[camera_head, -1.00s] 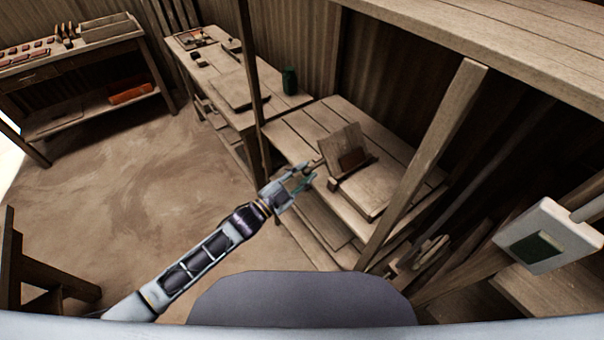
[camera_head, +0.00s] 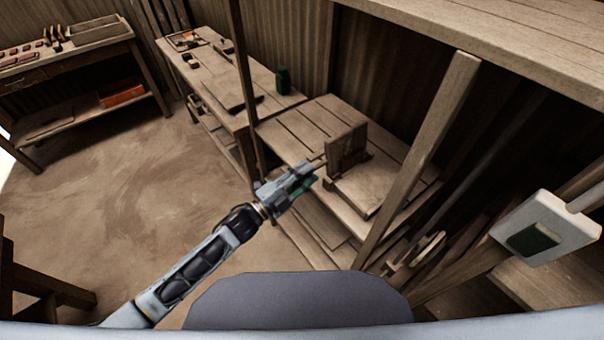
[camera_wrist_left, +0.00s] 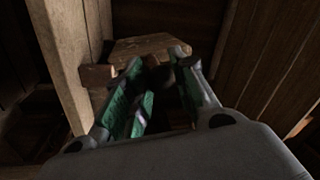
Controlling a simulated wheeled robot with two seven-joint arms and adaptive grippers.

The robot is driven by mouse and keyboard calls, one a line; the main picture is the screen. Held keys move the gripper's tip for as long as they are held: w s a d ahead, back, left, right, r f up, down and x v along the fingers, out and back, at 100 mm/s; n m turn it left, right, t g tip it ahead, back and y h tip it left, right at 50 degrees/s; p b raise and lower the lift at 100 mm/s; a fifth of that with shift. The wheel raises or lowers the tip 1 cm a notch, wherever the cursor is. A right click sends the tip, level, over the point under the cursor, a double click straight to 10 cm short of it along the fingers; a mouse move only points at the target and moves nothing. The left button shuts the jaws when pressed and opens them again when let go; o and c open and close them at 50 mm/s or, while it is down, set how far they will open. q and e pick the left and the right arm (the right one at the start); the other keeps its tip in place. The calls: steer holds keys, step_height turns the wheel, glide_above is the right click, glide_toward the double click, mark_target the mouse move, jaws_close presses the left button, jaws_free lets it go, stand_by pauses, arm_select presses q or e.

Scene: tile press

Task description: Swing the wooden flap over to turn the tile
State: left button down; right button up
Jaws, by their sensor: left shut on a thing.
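The wooden flap (camera_head: 346,147) stands close to upright on a wooden board (camera_head: 357,190) on the bench. My left gripper (camera_head: 312,178) is at the flap's left side, shut on a part of it, seemingly its handle, which is mostly hidden by the fingers. In the left wrist view, the green-padded fingers (camera_wrist_left: 160,92) reach towards a wooden piece (camera_wrist_left: 150,46) at their tips; the space between them is dark. I cannot make out the tile clearly.
A wooden post (camera_head: 420,155) rises right of the board. A thinner post (camera_head: 246,90) stands to the left. A workbench (camera_head: 225,75) with a dark green can (camera_head: 283,80) is behind. A wide shelf (camera_head: 500,35) overhangs at upper right. Open floor (camera_head: 120,200) lies left.

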arm_select(q)
steer(key=s+d+m, duration=0.1)
steer(key=m, duration=0.2)
steer(key=s+d+m+g+b, duration=0.1)
steer(key=m, duration=0.2)
steer(key=s+m+g+h+b, duration=0.1)
steer(key=s+m, duration=0.1)
steer(key=m, duration=0.1)
steer(key=shift+d, duration=0.4)
arm_select(e)
steer(key=shift+w+d+f, duration=0.15)
steer(key=shift+d+f, duration=0.35)
steer(key=shift+f, duration=0.15)
steer(key=shift+w+d+f, duration=0.15)
steer(key=shift+d+f, duration=0.3)
steer(key=shift+f, duration=0.15)
arm_select(q)
steer(key=shift+m, duration=0.4)
arm_select(e)
steer(key=shift+a, duration=0.35)
arm_select(q)
steer(key=c, duration=1.1)
jaws_free()
steer(key=shift+c, duration=0.2)
arm_select(e)
steer(key=shift+a, duration=0.1)
arm_select(q)
steer(key=shift+a, duration=0.15)
